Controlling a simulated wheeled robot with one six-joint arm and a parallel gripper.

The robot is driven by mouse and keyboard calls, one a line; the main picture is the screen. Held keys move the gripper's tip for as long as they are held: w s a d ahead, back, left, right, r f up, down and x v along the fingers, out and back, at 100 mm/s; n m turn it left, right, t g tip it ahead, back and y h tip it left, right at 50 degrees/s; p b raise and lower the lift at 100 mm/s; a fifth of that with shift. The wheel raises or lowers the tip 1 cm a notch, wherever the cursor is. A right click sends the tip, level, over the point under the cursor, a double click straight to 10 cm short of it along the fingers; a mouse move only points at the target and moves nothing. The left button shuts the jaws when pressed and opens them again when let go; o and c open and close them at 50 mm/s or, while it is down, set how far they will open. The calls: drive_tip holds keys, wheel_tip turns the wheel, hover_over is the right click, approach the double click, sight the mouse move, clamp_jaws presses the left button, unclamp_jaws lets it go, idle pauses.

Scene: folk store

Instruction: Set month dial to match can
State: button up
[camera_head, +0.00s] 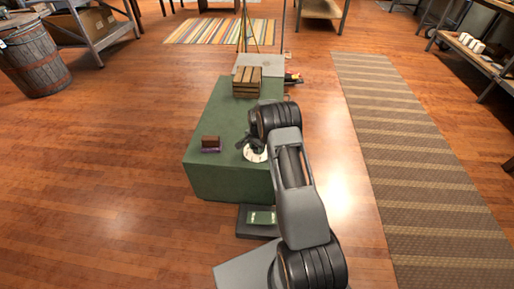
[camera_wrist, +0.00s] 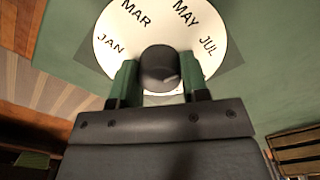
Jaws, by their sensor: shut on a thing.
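The month dial (camera_wrist: 118,42) is a white round face with dark lettering; JAN, MAR, MAY and JUL are readable in the wrist view. A dark round knob (camera_wrist: 160,64) stands at its middle. My gripper (camera_wrist: 160,82) is shut on the knob, with a green-padded finger on each side. The lower part of the dial is hidden behind my gripper. In the head view the dial (camera_head: 254,155) lies on a green table (camera_head: 222,178), partly covered by my gripper. I cannot make out a can in either view.
A brown block on a purple base (camera_head: 210,144) sits left of the dial. A slatted wooden crate (camera_head: 246,84) stands at the table's far end; a crate (camera_wrist: 298,148) shows in the wrist view. A striped runner (camera_head: 410,170) lies right. The floor left of the table is clear.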

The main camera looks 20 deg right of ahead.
drive_tip(key=shift+m, duration=1.1)
drive_tip(key=o, duration=0.9)
wheel_tip(320, 180, up, 14)
drive_tip(key=p, duration=0.4)
drive_tip(key=shift+f, duration=0.1)
